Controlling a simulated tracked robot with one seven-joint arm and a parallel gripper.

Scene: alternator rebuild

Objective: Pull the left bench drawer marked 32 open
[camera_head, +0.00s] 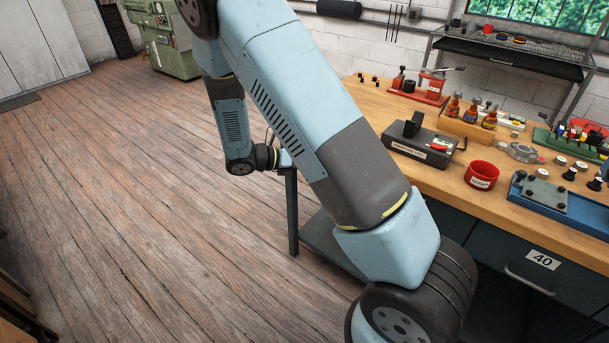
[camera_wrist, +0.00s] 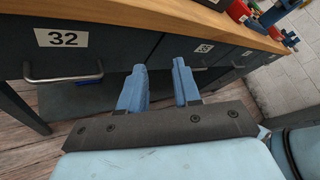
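The drawer marked 32 (camera_wrist: 110,52) is a dark front under the wooden bench top, at the left of the wrist view. It looks shut. Its white label (camera_wrist: 62,38) sits above a metal bar handle (camera_wrist: 62,78). My gripper (camera_wrist: 160,69) has two blue fingers, parted with an empty gap between them. It points toward the bench front, to the right of the 32 handle in the picture and not around it. In the head view my arm hides the drawer marked 32 and the fingers.
Another labelled drawer (camera_wrist: 222,58) is right of drawer 32. A drawer marked 40 (camera_head: 520,250) shows in the head view. The bench top (camera_head: 455,188) bears a red cup (camera_head: 481,175), a grey box (camera_head: 418,146) and several tools. The wooden floor (camera_head: 130,200) left of the bench is clear.

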